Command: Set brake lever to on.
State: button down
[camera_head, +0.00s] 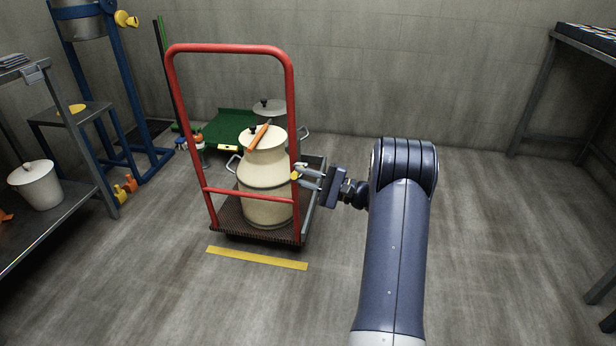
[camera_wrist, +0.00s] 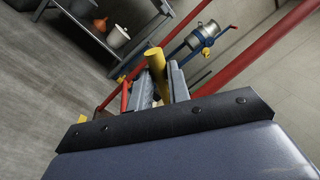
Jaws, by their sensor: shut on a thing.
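The brake lever shows as a small yellow grip (camera_head: 295,175) beside the right upright of the red cart handle (camera_head: 230,48). In the wrist view its yellow cylinder (camera_wrist: 156,62) stands between the two grey fingers. My gripper (camera_head: 301,173) reaches in from the right, and its fingers are shut on the yellow grip; it also shows in the wrist view (camera_wrist: 160,88). The fingers and the cart's upright hide the lower part of the lever, and no on or off mark can be made out. The cart's ribbed deck (camera_head: 228,212) carries a cream milk can (camera_head: 265,180).
A yellow floor stripe (camera_head: 257,258) runs before the cart. A blue stand (camera_head: 125,90) and a shelf with a white bucket (camera_head: 37,186) are left. Floor right of my arm is clear up to a table (camera_head: 535,95).

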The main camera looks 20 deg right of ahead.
jog(key=shift+s+a+f+n+y, duration=0.15)
jog(key=shift+f+n+y, duration=0.15)
jog(key=shift+f+n, duration=0.6)
jog(key=c, duration=1.3)
grip_release()
jog(key=shift+r, duration=0.1)
jog(key=shift+s, duration=0.1)
jog(key=p+v, duration=0.3)
jog(key=v, duration=0.7)
jog(key=shift+s+d, duration=0.1)
jog(key=shift+d, duration=0.3)
